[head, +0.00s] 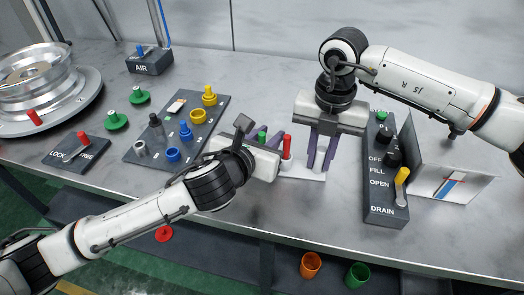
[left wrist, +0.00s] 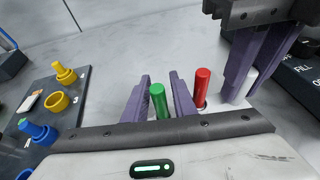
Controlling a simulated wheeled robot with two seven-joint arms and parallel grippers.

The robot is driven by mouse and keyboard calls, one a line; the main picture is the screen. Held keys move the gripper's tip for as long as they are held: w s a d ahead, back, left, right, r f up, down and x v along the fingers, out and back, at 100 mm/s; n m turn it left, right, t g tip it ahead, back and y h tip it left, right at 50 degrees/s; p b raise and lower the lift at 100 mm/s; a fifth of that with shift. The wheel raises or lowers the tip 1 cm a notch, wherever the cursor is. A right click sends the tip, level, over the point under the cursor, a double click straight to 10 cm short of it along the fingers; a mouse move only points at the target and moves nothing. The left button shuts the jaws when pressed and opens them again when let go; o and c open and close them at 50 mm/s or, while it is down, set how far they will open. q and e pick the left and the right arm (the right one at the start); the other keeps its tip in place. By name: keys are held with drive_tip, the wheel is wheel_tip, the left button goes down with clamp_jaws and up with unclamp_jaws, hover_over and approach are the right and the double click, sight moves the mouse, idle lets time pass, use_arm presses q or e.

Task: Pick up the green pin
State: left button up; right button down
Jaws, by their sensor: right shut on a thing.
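The green pin (head: 262,137) stands upright beside the red pin (head: 287,147) on a small white base (head: 303,178). My left gripper (head: 267,135) is open at the green pin. In the left wrist view its purple fingers (left wrist: 160,82) stand on either side of the green pin (left wrist: 159,103), with a small gap on the right. The red pin (left wrist: 202,86) is just outside the right finger. My right gripper (head: 320,162) points down and is shut on a white pin (left wrist: 248,86) to the right of the red one. The lower part of the green pin is hidden.
A dark tray (head: 133,151) with blue, yellow and grey parts lies to the left. A dark valve panel (head: 384,218) and an upright white plate (head: 450,185) stand to the right. Orange (head: 311,265) and green (head: 358,275) cups are below the table's front edge.

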use_arm(q)
clamp_jaws()
wheel_tip(320, 180, up, 10)
idle(0.4)
use_arm(e)
drive_tip(key=c, duration=1.5)
unclamp_jaws()
drive_tip(key=shift+c, duration=0.2)
drive_tip(key=shift+r, duration=0.1)
